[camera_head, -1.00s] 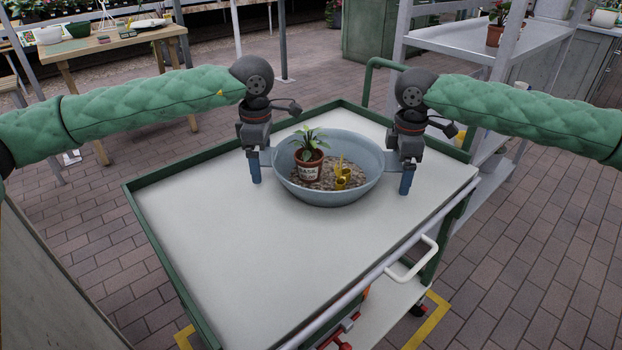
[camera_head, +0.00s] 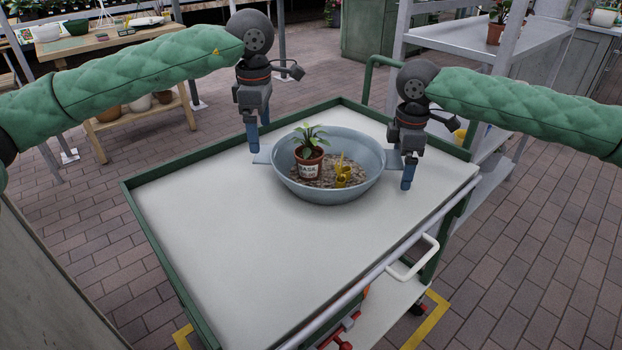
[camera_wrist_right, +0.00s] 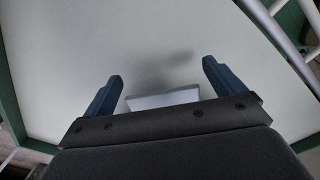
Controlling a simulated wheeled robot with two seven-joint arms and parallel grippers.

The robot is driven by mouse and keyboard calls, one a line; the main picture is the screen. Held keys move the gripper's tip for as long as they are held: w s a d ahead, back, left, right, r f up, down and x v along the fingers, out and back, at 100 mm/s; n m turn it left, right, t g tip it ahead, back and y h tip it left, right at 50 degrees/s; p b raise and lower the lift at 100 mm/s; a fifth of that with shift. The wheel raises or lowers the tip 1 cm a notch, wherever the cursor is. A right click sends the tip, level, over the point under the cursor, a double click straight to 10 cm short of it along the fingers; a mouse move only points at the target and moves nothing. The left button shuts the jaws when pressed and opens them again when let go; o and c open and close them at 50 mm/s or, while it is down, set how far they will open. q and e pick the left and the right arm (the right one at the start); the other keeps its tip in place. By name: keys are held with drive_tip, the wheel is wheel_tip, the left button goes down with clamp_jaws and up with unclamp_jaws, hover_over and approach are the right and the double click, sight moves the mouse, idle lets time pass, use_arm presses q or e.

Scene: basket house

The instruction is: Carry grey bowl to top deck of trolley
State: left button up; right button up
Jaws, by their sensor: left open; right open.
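The grey bowl (camera_head: 330,190) stands upright on the white top deck of the trolley (camera_head: 240,240), toward its far side. It holds a small potted plant (camera_head: 309,165), a yellow item (camera_head: 342,174) and loose brown material. My left gripper (camera_head: 252,140) is open and raised above the bowl's left handle (camera_head: 262,157), apart from it. My right gripper (camera_head: 408,172) is open beside the bowl's right handle (camera_head: 393,160). In the right wrist view the handle (camera_wrist_right: 163,99) lies between the two spread fingers, and they do not close on it. The bowl's underside is hidden.
The deck has a green raised rim (camera_head: 158,287), and a white push handle (camera_head: 416,262) is at the near right. A wooden table (camera_head: 110,47) stands back left, and a metal shelf unit (camera_head: 480,45) stands behind right. The deck's near half is clear.

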wheel_tip(320, 180, up, 11)
drive_tip(key=shift+f, duration=0.2)
drive_tip(key=shift+s, duration=0.1)
